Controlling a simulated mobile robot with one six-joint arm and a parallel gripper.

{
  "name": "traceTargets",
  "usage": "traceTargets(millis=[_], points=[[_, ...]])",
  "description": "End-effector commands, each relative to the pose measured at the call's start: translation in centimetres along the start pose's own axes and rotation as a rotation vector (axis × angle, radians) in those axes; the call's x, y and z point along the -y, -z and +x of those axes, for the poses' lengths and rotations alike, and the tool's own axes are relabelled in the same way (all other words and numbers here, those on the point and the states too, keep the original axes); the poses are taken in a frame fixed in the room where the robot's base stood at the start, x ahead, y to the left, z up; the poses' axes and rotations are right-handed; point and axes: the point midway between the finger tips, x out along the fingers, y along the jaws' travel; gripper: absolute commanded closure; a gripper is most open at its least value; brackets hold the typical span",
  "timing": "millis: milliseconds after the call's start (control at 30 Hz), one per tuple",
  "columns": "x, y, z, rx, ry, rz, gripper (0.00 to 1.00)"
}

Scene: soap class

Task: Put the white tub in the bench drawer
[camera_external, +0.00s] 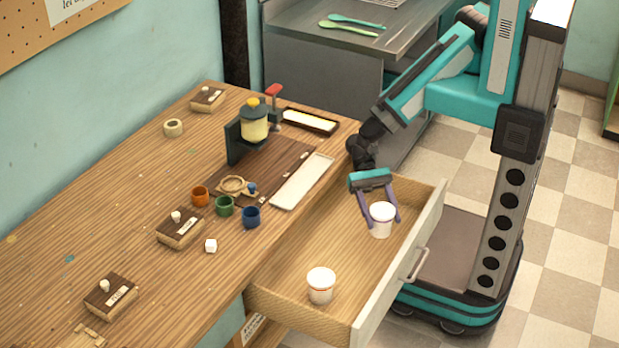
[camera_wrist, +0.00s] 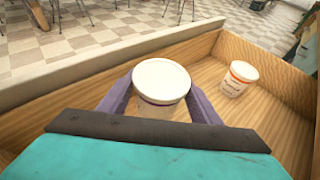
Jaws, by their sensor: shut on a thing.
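The bench drawer (camera_external: 345,262) is pulled open from the wooden bench. My gripper (camera_external: 380,212) is over the right part of the drawer, its purple fingers shut on a white tub (camera_external: 381,222). In the wrist view the held tub (camera_wrist: 161,82) is upright between the fingers (camera_wrist: 160,100), lid up. I cannot tell whether its base touches the drawer floor. A second white tub (camera_external: 320,286) with an orange band and print stands upright in the near left part of the drawer. It also shows in the wrist view (camera_wrist: 238,79), apart from the held one.
The drawer front (camera_external: 400,268) with its handle (camera_external: 414,265) borders the drawer. On the bench top (camera_external: 90,230) stand orange, green and blue cups (camera_external: 224,206), a white tray (camera_external: 303,181), several dark wooden blocks (camera_external: 180,228) and a yellow-topped device (camera_external: 254,122). Drawer floor between the tubs is clear.

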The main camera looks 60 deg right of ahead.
Motion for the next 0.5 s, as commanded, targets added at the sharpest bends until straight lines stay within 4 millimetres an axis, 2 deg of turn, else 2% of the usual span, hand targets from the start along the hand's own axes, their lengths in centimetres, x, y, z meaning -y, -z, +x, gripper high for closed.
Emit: traceTargets(millis=[500], points=[[-0.02, 0.54, 0.22, 0.0, 0.0, 0.0, 0.67]])
